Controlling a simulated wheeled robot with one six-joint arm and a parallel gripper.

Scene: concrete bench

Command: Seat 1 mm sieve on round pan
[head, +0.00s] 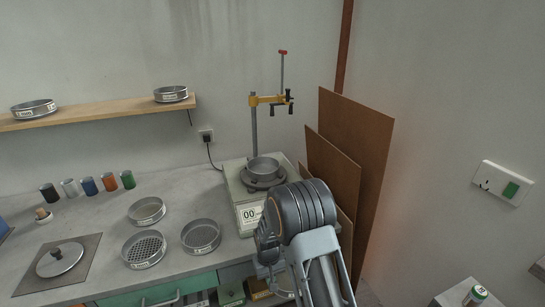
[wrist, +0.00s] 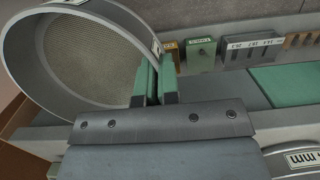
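My gripper (wrist: 160,82) shows in the wrist view with its green-padded fingers closed on the wall of a round metal sieve (wrist: 88,60). The held sieve has a fine mesh and is seen at a slant; its label is turned away, so I cannot read its size. In the head view my arm hides the gripper and most of the held sieve. A shallow round metal vessel, apparently the round pan (head: 263,166), sits on the shaker (head: 242,190) at the back of the bench, behind and left of my arm.
Two sieves (head: 201,237) (head: 143,249) and a smaller round dish (head: 147,210) stand on the bench (head: 100,215). A lid (head: 60,259) lies on a square mat at left. The shaker's post and clamp (head: 268,100) rise behind the vessel. Brown boards (head: 350,140) lean at right.

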